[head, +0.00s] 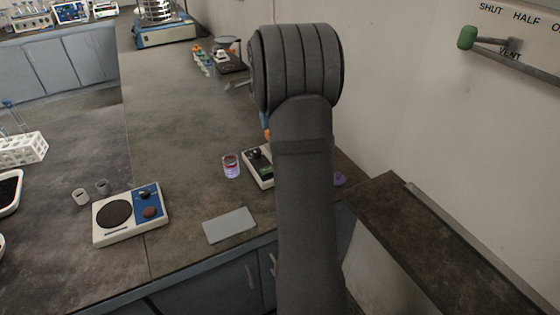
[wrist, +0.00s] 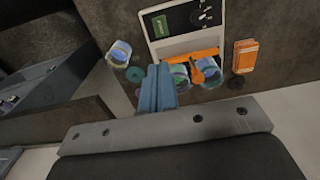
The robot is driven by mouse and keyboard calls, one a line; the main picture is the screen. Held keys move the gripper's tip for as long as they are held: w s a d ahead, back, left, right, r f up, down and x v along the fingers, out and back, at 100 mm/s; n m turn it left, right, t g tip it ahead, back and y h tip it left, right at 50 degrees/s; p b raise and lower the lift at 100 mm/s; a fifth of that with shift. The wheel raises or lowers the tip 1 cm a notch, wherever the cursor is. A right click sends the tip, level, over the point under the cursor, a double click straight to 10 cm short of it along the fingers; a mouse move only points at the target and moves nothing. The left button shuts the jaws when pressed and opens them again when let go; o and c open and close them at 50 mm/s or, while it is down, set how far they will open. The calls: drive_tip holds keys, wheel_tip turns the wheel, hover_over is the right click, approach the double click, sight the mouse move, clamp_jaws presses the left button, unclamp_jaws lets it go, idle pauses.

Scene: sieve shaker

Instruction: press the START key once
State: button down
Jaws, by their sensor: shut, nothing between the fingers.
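The sieve shaker (head: 166,36) stands at the far end of the bench in the head view. It has a pale and blue base with a stack of metal sieves (head: 153,10) on top. Its front panel is too small for me to make out a START key. My gripper (wrist: 158,72) shows in the wrist view with its two blue fingers together and nothing between them. It points toward a white instrument (wrist: 153,48) with a green display, apart from the shaker. In the head view my own arm hides the gripper.
A hotplate (head: 130,232), a grey plate (head: 229,225) and a glass of pinkish liquid (head: 231,166) stand on the near bench. Small bottles (head: 202,58) stand farther back. In the wrist view an orange block (wrist: 244,56) lies right of the instrument.

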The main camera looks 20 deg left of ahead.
wheel_tip(320, 180, down, 7)
drive_tip(key=m+t+y, duration=0.5)
drive_tip(key=m+y, duration=0.1)
drive_tip(key=y, duration=0.1)
drive_tip(key=shift+s+d+m+y, duration=0.25)
drive_tip(key=shift+d+m+y, duration=0.05)
drive_tip(key=shift+d, duration=0.15)
drive_tip(key=shift+f, duration=0.2)
drive_tip(key=shift+f, duration=4.3)
